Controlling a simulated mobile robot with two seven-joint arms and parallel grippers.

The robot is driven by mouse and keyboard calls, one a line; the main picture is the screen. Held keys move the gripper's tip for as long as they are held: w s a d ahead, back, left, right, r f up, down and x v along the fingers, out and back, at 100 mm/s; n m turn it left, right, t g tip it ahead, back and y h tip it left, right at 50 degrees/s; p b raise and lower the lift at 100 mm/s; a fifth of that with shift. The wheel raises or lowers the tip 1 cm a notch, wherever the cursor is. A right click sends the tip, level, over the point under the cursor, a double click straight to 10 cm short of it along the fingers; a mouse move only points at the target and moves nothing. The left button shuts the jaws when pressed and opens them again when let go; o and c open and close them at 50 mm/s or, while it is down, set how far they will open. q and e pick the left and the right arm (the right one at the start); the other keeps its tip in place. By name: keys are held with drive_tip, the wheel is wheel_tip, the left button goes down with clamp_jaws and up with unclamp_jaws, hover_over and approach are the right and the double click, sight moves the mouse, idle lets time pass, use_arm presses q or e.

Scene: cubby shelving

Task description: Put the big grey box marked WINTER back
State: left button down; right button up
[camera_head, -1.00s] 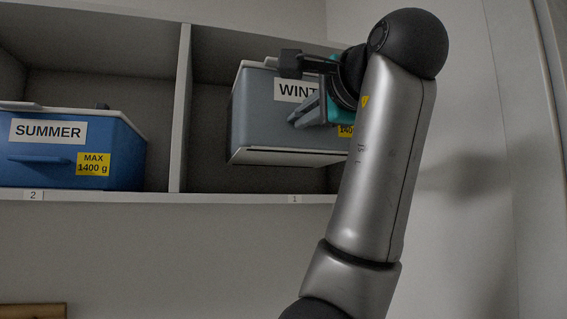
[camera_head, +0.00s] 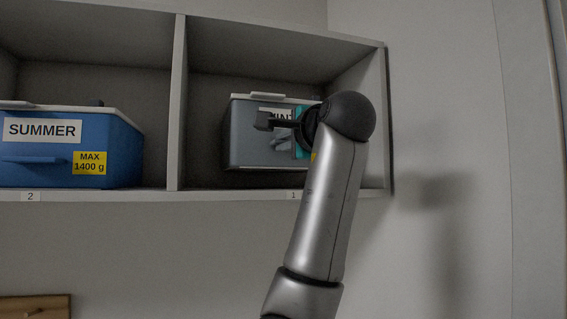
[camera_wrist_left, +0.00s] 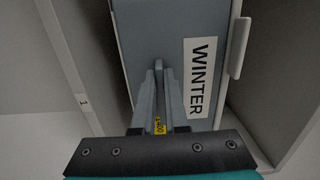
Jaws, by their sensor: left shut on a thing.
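The grey WINTER box (camera_head: 240,135) is inside the right cubby, above label 1 (camera_head: 293,195). It has a light lid, a white name label and a yellow label mostly hidden by my arm. My left gripper (camera_head: 280,143) is at its front face, shut on its front handle. In the left wrist view, the grey box (camera_wrist_left: 140,35) appears turned sideways, and the left gripper's fingers (camera_wrist_left: 164,85) meet at its front. I cannot tell whether the box's underside touches the shelf floor. My right gripper is not in view.
The blue SUMMER box (camera_head: 120,150) stands in the left cubby above label 2. A divider (camera_head: 178,110) separates the cubbies. The right side wall (camera_head: 376,120) is close to my arm. There is free room above the grey box.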

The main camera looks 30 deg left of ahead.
sight(278, 164)
use_arm(q)
drive_tip(key=shift+s+f, duration=0.1)
drive_tip(key=shift+f, duration=1.55)
drive_tip(key=shift+a+f+p, duration=0.2)
drive_tip(key=shift+f+p, duration=0.05)
drive_tip(key=shift+p, duration=0.1)
drive_tip(key=shift+f, duration=0.15)
drive_tip(key=c, duration=1.3)
unclamp_jaws()
drive_tip(key=shift+w+f, duration=0.15)
drive_tip(key=shift+w, duration=0.05)
drive_tip(key=o, duration=0.4)
drive_tip(key=shift+c, duration=0.2)
